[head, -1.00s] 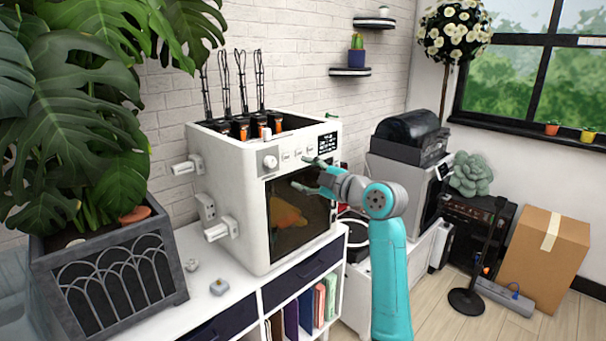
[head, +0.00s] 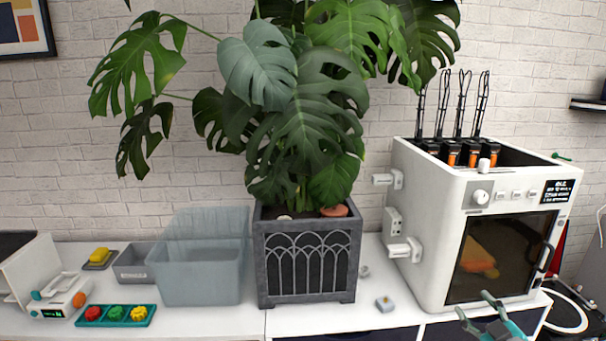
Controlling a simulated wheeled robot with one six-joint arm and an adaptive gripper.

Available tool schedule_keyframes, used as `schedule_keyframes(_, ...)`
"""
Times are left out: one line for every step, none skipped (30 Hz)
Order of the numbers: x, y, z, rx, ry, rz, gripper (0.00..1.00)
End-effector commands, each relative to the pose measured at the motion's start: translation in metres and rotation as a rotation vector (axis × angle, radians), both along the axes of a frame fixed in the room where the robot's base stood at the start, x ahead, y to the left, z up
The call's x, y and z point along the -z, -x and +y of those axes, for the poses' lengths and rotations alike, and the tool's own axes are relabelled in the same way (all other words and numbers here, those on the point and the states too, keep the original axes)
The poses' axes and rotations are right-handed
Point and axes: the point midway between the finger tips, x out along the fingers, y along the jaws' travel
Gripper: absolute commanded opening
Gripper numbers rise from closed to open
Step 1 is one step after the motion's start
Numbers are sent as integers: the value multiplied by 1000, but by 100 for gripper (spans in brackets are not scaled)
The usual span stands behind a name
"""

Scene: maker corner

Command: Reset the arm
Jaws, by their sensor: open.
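My gripper (head: 475,305) shows at the bottom right of the head view, with two teal fingers spread apart and nothing between them. It is in front of the lower part of the white machine (head: 432,230), which has a dark window with an orange shape behind it. I cannot tell how far apart the gripper and the machine are. Most of my arm is cut off by the lower edge of the picture.
A large plant in a grey planter (head: 357,285) stands mid-counter. To its left are a translucent bin (head: 200,275), a teal tray (head: 97,322) with red, green and yellow pieces, and a white device (head: 55,300).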

Motion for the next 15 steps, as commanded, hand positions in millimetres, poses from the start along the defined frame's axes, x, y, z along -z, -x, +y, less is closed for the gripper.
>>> schedule_keyframes(21,10,12,9,-33,13,59)
schedule_keyframes(31,15,18,16,-51,17,59)
schedule_keyframes(44,23,26,27,-76,22,59)
schedule_keyframes(53,29,32,34,-94,25,59)
schedule_keyframes(62,36,38,42,-110,28,59)
schedule_keyframes(73,45,46,52,-133,33,59)
schedule_keyframes(82,52,51,58,-150,36,59)
schedule_keyframes(90,59,57,66,-164,40,59)
schedule_keyframes(100,69,65,75,-185,44,59)
schedule_keyframes(107,76,70,82,-200,47,59)
schedule_keyframes(114,84,76,88,-214,50,59)
schedule_keyframes(124,95,83,96,-233,55,59)
schedule_keyframes(130,103,88,102,-246,57,59)
schedule_keyframes(135,112,94,108,-258,59,59)
schedule_keyframes(143,123,101,115,-276,64,59)
